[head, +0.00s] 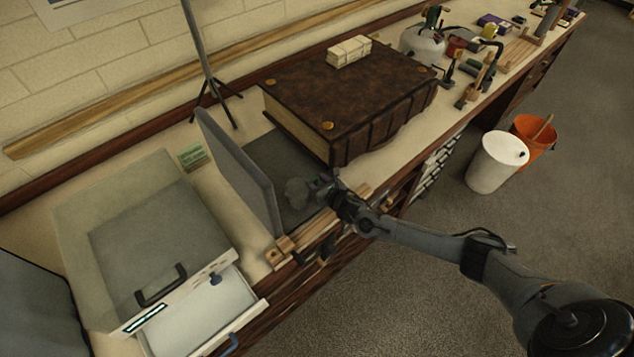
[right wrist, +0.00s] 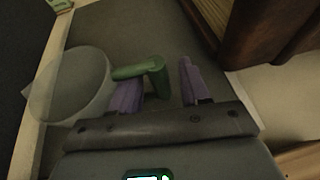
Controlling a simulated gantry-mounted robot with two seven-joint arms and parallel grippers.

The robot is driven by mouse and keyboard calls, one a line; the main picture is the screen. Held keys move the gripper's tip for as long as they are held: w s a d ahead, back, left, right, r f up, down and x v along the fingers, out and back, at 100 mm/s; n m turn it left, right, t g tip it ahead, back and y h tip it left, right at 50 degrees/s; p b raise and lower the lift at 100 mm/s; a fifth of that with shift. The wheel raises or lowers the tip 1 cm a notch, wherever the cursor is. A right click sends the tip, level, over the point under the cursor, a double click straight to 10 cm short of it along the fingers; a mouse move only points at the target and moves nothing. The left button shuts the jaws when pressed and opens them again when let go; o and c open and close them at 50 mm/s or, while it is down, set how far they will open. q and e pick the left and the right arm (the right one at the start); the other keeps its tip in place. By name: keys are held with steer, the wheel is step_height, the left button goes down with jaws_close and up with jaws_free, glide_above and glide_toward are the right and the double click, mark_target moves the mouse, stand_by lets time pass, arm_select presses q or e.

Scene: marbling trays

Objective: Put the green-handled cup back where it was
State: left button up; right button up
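The cup, grey and translucent, stands on a dark grey surface between an upright panel and a large book in the head view (head: 297,192). It also shows at the left of the right wrist view (right wrist: 75,85), where its green handle (right wrist: 150,74) points toward my gripper. My right gripper (head: 322,186) is beside the cup. In the right wrist view its purple fingertips (right wrist: 160,92) are apart. The handle lies between them, close to the left finger, with a gap to the right finger. The left gripper is not in view.
The grey upright panel (head: 240,170) stands close left of the cup, and the thick brown book (head: 350,85) close behind it. A clear-lidded box with an open drawer (head: 200,312) is at left. A white bucket (head: 495,162) and an orange bucket (head: 535,130) stand on the floor.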

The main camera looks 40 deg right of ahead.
steer(key=shift+f, duration=0.15)
steer(key=p+v, duration=0.1)
steer(key=v, duration=0.9)
steer(key=s+a+m+g+y, duration=0.1)
steer(key=s+a+m+g, duration=0.4)
steer(key=s+a+m, duration=0.95)
steer(key=s+a+r+m+g, duration=0.2)
steer(key=s+r+m+g, duration=0.2)
steer(key=s+m, duration=0.7)
step_height(320, 180, up, 2)
steer(key=m, duration=0.7)
steer(key=shift+s+g+y, duration=0.3)
steer(key=shift+s+g, duration=0.1)
steer(key=shift+r, duration=0.25)
